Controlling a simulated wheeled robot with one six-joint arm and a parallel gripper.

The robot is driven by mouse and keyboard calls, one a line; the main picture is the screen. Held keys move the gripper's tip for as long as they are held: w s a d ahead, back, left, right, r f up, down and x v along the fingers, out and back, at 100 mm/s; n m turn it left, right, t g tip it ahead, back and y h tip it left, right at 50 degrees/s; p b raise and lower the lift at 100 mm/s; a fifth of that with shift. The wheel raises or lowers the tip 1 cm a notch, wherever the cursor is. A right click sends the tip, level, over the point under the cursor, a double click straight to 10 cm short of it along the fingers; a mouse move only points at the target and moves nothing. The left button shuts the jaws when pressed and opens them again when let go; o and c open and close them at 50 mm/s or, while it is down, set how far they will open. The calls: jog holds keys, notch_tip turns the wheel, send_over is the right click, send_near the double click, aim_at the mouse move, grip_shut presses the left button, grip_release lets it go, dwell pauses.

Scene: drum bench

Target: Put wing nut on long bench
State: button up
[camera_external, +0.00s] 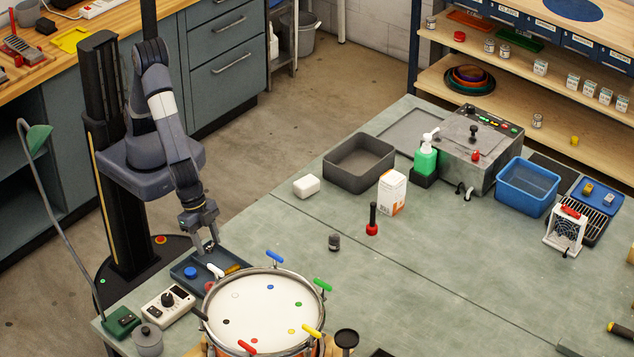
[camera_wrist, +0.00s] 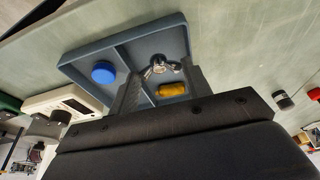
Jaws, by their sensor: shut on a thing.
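The wing nut (camera_wrist: 158,68), a small silvery metal piece, shows between the two fingers of my gripper (camera_wrist: 160,72) in the wrist view. My gripper is shut on it. In the outside view my gripper (camera_external: 207,247) points down over the back of a dark blue-grey divided tray (camera_external: 183,277), and the wing nut is too small to make out. The tray stands on a large grey-green bench (camera_external: 290,218). A wooden-topped bench (camera_external: 105,45) runs along the upper left. I cannot tell which of the two is called the long bench.
In the tray lie a blue cap (camera_external: 190,272) and a yellow-orange piece (camera_wrist: 172,89). A drum (camera_external: 262,312) with coloured handles stands right of the tray, a cream control box (camera_external: 168,303) in front. The grey-green top is clear behind the drum, around a dark jar (camera_external: 334,242).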

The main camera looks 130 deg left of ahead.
jog(key=shift+f, duration=0.85)
jog(key=shift+f+b, duration=0.4)
jog(key=shift+b, duration=0.25)
jog(key=o, duration=1.1)
jog(key=shift+r, duration=0.5)
jog(key=v, duration=1)
jog(key=shift+s+f+b, duration=0.1)
jog(key=shift+s+b, duration=0.1)
jog(key=shift+b, duration=0.2)
